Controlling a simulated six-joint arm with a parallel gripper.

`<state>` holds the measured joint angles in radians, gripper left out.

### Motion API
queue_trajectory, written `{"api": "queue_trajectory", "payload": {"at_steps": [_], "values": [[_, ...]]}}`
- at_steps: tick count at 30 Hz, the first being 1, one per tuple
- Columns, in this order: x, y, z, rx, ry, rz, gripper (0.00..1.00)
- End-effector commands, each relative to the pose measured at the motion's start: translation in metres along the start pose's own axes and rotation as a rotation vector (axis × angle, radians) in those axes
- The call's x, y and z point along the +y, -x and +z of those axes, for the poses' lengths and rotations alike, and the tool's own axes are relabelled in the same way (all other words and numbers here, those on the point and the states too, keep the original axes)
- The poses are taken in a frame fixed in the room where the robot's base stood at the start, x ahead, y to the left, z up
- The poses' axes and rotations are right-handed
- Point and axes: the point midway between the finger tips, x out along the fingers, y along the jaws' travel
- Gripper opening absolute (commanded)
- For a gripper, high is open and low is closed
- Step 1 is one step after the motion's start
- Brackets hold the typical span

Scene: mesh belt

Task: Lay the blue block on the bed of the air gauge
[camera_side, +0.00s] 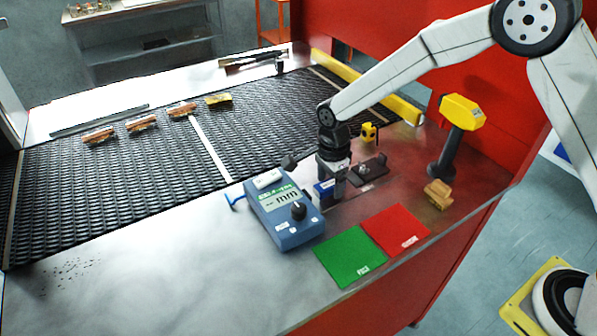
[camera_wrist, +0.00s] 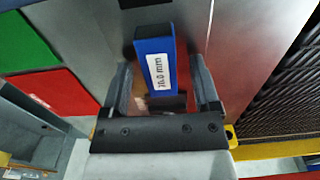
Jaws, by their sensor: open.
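The blue block (camera_side: 323,189) stands on the metal bench beside the blue gauge unit with the "mm" display (camera_side: 283,214). In the wrist view the blue block (camera_wrist: 153,58) carries a white label that seems to read 10.0 mm. My gripper (camera_side: 333,188) points down at the block. In the wrist view my gripper (camera_wrist: 160,80) is open, one finger on each side of the block, with visible gaps.
A green mat (camera_side: 350,256) and a red mat (camera_side: 396,230) lie in front. A yellow-headed post (camera_side: 459,113) and a small wooden block (camera_side: 438,194) stand right. The black mesh belt (camera_side: 120,180) carries several parts behind. The bench's front left is clear.

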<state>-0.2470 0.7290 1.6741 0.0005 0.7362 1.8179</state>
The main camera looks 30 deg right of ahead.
Motion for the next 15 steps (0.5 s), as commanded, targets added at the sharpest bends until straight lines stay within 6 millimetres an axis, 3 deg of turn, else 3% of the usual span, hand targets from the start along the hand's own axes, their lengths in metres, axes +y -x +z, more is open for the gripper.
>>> {"api": "queue_trajectory", "payload": {"at_steps": [8,15], "values": [[-0.001,0.016,0.0,-0.001,0.0,-0.002,0.79],[-0.001,0.05,0.0,-0.001,0.0,-0.003,0.79]]}}
